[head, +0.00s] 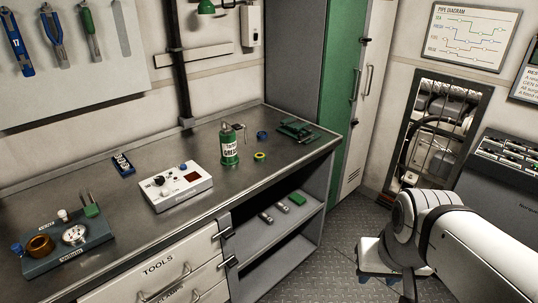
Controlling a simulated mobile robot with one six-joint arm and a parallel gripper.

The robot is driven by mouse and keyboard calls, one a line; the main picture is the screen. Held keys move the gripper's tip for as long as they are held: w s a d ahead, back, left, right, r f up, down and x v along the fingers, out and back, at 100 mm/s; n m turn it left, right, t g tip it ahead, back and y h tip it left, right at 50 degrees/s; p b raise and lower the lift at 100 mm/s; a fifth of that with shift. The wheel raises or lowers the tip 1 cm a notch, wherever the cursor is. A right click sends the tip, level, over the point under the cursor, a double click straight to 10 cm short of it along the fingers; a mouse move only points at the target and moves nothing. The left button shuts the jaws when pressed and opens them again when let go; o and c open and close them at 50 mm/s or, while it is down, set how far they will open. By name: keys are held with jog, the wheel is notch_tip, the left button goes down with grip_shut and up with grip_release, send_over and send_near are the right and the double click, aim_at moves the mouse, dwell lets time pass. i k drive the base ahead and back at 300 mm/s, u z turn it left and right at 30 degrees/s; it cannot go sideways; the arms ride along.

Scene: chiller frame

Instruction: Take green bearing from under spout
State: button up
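A blue ring (262,135) lies behind the green one. My white arm shows at the lower right, over the floor and away from the bench. I cannot make out my gripper's fingers.
A white control box (176,186), a blue block (123,164) and a dark fixture tray (66,264) stand left of the can. A green clamp-like part (299,131) lies at the bench's back right. A lower shelf (262,236) holds small parts. Bare bench surrounds the ring's front.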

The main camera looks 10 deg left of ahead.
aim_at(259, 156)
jog(key=z, duration=0.45)
jog(key=i, duration=1.7)
jog(key=u, duration=0.85)
jog(key=i, duration=0.35)
jog(key=u, duration=0.25)
